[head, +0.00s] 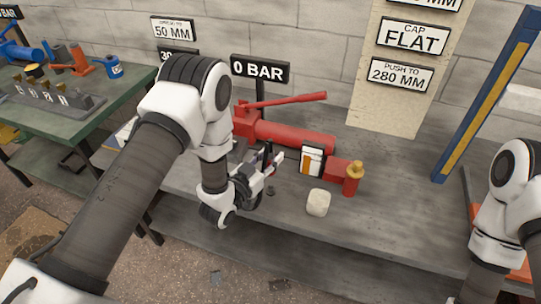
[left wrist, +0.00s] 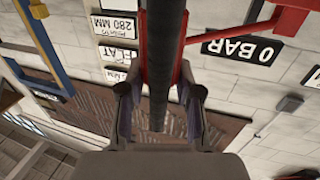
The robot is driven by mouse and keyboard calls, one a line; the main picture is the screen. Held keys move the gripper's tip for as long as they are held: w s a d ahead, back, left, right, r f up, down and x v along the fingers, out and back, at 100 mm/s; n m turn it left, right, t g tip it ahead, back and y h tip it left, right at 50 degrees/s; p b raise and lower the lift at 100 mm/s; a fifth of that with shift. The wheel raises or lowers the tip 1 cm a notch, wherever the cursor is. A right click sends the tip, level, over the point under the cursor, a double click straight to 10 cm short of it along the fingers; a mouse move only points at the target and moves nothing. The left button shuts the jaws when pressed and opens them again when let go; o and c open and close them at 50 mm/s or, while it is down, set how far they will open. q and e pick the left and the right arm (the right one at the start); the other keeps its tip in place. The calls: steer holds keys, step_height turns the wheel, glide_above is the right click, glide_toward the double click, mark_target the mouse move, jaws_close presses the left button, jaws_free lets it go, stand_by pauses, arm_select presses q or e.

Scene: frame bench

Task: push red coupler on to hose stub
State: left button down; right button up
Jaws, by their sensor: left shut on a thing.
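My left gripper (head: 268,162) is at the front of the red hand pump (head: 290,135), low over the bench. In the left wrist view the two fingers (left wrist: 160,125) are shut on a dark round bar-like thing (left wrist: 168,60), which looks like a hose; its far end shows beyond the fingers. Red shows on both sides of it. A red fitting with a brass-coloured top (head: 352,180) stands upright at the pump's right end. I cannot tell which red part is the coupler. My right gripper is out of view; only part of that arm shows at the right.
The grey bench (head: 400,210) has free room at the right. A whitish block (head: 318,203) lies near its front. A gauge box (head: 312,160) and a 0 BAR sign (head: 260,69) stand by the pump. A blue and yellow post (head: 487,95) rises at the right.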

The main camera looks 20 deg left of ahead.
arm_select(q)
step_height(320, 180, down, 4)
steer(key=shift+w+b, duration=0.1)
steer(key=shift+b, duration=1.05)
steer(key=shift+f+b, duration=1.15)
steer(key=shift+f, duration=0.2)
stand_by(0.5)
steer(key=shift+r+p, duration=0.9)
steer(key=shift+r, duration=0.25)
stand_by(0.7)
steer(key=shift+f+b, duration=1)
steer(key=shift+f, duration=0.15)
steer(key=c, duration=0.7)
jaws_free()
